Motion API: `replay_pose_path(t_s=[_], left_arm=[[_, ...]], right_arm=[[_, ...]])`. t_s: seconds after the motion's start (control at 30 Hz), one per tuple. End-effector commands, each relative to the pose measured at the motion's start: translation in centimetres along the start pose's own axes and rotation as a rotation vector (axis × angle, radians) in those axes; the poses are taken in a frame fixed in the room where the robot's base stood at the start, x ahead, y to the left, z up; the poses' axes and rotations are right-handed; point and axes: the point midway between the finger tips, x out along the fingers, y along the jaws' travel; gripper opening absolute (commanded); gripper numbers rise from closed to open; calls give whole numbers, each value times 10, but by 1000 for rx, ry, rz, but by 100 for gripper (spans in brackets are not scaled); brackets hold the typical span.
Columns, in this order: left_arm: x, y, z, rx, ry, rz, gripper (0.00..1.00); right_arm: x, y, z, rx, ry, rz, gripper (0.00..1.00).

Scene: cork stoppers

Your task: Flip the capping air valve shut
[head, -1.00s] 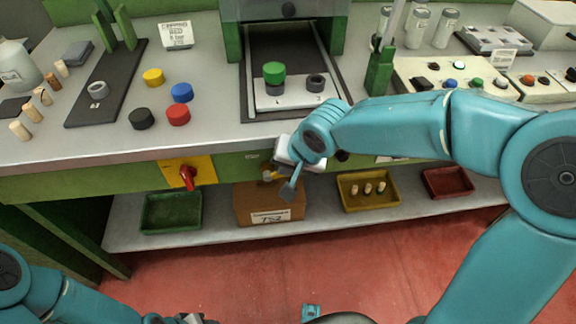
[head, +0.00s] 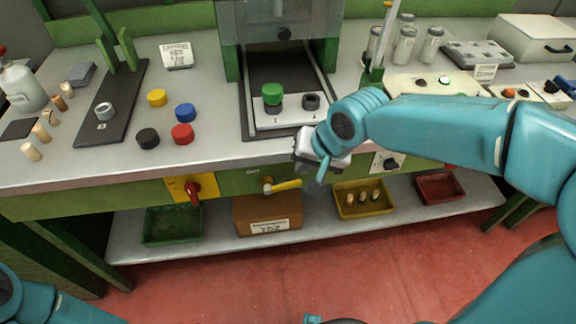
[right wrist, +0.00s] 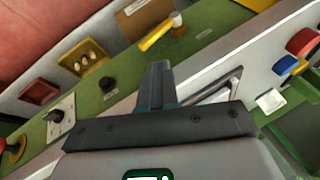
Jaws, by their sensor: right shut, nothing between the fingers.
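The capping air valve (head: 267,187) sits on the green front panel under the bench edge. Its yellow lever (head: 287,185) points to the right, nearly level, in the head view. The lever also shows in the right wrist view (right wrist: 157,35), beyond my fingers. My right gripper (head: 322,172) is shut and empty, just right of the lever's end, apart from it as far as I can tell. Its shut fingers show in the right wrist view (right wrist: 158,85). My left gripper is out of view; only part of that arm shows at bottom left.
A red rotary switch (head: 193,188) on a yellow plate is left of the valve. A black knob (head: 390,164) is to the right. Below stand a cardboard box (head: 268,210), a green tray (head: 172,225), a yellow tray (head: 362,211) with stoppers and a red tray (head: 440,187).

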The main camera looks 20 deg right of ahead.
Motion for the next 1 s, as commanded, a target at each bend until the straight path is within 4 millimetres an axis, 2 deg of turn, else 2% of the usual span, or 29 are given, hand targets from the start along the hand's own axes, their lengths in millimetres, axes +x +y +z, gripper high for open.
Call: replay_pose_path(t_s=[0.1,0.23,0.8,0.9,0.97,1.0], left_arm=[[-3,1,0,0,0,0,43],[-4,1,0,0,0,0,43],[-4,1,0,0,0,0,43],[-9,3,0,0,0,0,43],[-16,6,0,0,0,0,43],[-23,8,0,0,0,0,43]], right_arm=[[-17,8,-2,3,2,0,0],[-26,14,-2,3,1,0,0],[-28,14,-1,0,-1,0,0],[-21,12,2,-12,-17,0,0],[-7,8,7,-35,-48,-1,0],[8,6,14,-56,-78,-4,0]])
